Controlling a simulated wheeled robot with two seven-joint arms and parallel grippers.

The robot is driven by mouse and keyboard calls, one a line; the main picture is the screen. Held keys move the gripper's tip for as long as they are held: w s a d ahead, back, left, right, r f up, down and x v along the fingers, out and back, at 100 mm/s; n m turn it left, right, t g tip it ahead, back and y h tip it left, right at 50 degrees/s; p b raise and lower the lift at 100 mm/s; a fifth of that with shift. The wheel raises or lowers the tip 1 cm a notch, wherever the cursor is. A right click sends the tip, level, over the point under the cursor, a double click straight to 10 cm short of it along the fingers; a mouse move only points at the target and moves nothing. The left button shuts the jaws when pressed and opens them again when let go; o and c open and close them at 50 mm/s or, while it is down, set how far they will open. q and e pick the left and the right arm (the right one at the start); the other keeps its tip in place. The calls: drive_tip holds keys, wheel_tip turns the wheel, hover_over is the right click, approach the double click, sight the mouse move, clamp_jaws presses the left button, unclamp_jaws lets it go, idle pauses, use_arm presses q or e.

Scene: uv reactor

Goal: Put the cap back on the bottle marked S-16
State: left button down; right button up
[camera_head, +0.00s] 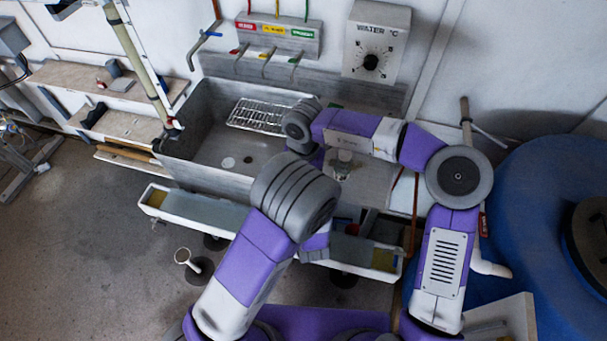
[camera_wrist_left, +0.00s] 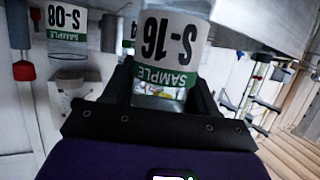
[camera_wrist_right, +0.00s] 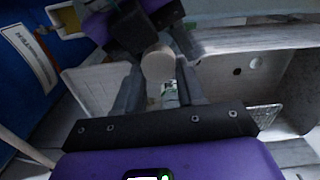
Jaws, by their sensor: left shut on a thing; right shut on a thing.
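The bottle marked S-16 (camera_wrist_left: 168,38), with a white and green SAMPLE label, appears upside down in the left wrist view. My left gripper (camera_wrist_left: 160,90) is shut around it. Its mouth is out of that picture. My right gripper (camera_wrist_right: 160,82) is shut on a pale round cap (camera_wrist_right: 158,64), which shows between its fingers. In the right wrist view my left gripper (camera_wrist_right: 132,28) is close beyond the cap; I cannot tell the gap from cap to bottle. In the head view my arms hide both gripper tips, the bottle and the cap.
Another bottle, marked S-08 (camera_wrist_left: 67,32), stands apart in the left wrist view. The grey sink (camera_head: 205,140) with a wire rack (camera_head: 262,115) lies behind my arms. A white trough (camera_head: 190,208) runs along its front. A large blue tank (camera_head: 545,190) stands at right.

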drive_tip(key=m, duration=0.3)
drive_tip(key=o, duration=1)
drive_tip(key=shift+r, duration=0.1)
drive_tip(key=shift+r, duration=2.2)
drive_tip(key=n, duration=0.2)
drive_tip(key=r+n, duration=0.1)
drive_tip(key=n, duration=0.2)
drive_tip(key=shift+s+r+n, duration=0.15)
drive_tip(key=shift+r+n, duration=0.15)
drive_tip(key=shift+r, duration=0.05)
drive_tip(key=n, duration=0.2)
drive_tip(key=r+n, duration=0.1)
drive_tip(key=n, duration=0.2)
drive_tip(key=shift+s+r+n, duration=0.2)
drive_tip(key=shift+r+n, duration=0.05)
drive_tip(key=shift+n, duration=0.15)
